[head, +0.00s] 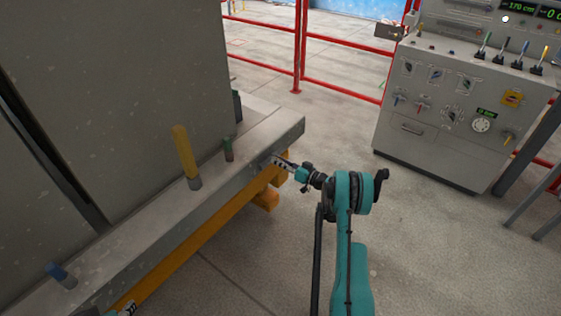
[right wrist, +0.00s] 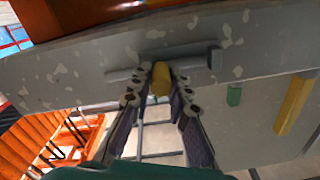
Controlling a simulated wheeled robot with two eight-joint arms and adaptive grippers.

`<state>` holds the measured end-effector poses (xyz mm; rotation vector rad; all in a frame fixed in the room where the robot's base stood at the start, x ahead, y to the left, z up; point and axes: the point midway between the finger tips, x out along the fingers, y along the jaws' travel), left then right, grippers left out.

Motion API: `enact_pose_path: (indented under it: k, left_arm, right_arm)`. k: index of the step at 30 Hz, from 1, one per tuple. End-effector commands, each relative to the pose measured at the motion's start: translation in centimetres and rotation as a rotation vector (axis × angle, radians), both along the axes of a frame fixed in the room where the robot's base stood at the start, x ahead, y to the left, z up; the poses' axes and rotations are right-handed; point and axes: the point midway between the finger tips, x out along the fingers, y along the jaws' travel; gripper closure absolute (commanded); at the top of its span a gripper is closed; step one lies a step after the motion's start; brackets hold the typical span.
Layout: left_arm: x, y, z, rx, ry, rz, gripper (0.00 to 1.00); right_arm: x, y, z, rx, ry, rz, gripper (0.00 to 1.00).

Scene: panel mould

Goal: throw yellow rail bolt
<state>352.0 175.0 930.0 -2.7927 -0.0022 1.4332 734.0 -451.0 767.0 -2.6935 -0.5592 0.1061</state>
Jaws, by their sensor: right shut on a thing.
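The yellow rail bolt (right wrist: 160,78) shows as a small yellow knob at a grey bar on the rail's side in the right wrist view. My right gripper (right wrist: 160,72) is shut on it, one finger on each side. In the head view my right gripper (head: 272,161) is against the outer side of the grey rail (head: 285,130), and the bolt is hidden there. A small part of what looks like my left gripper (head: 127,309) shows at the bottom edge; its fingers cannot be made out.
A large grey panel (head: 130,80) rises behind. An orange beam (head: 190,250) runs below. A control console (head: 450,110) stands right; floor between is clear.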

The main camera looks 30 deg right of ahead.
Motion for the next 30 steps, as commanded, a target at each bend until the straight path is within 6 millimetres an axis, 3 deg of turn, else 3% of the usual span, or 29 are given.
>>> enact_pose_path:
  k: [1, 6, 7, 9, 20, 23, 30]
  left_arm:
    - [0.0, 0.0, -0.1, 0.000, 0.000, 0.000, 0.54]
    - [0.0, 0.0, -0.1, 0.000, 0.000, 0.000, 0.54]
    - [0.0, 0.0, -0.1, 0.000, 0.000, 0.000, 0.54]
    - [0.0, 0.0, 0.0, 0.000, 0.000, 0.000, 0.54]
    - [0.0, 0.0, -0.1, 0.000, 0.000, 0.000, 0.54]
    - [0.0, 0.0, -0.1, 0.000, 0.000, 0.000, 0.54]
    - [0.0, 0.0, -0.1, 0.000, 0.000, 0.000, 0.54]
  right_arm:
    - [0.2, -0.8, 0.0, -0.001, 0.001, -0.022, 1.00]
    - [0.2, -1.0, 0.0, -0.001, 0.000, -0.024, 1.00]
    - [0.2, -1.0, 0.0, -0.001, 0.000, -0.024, 0.75]
    - [0.2, -1.0, 0.0, -0.001, 0.000, -0.022, 0.62]
    - [-0.3, -1.0, 0.0, -0.002, 0.001, -0.020, 0.62]
    - [-1.5, -1.5, 0.0, -0.002, 0.002, -0.021, 0.62]
    - [-6.3, -3.6, -0.1, -0.001, 0.001, -0.022, 0.62]
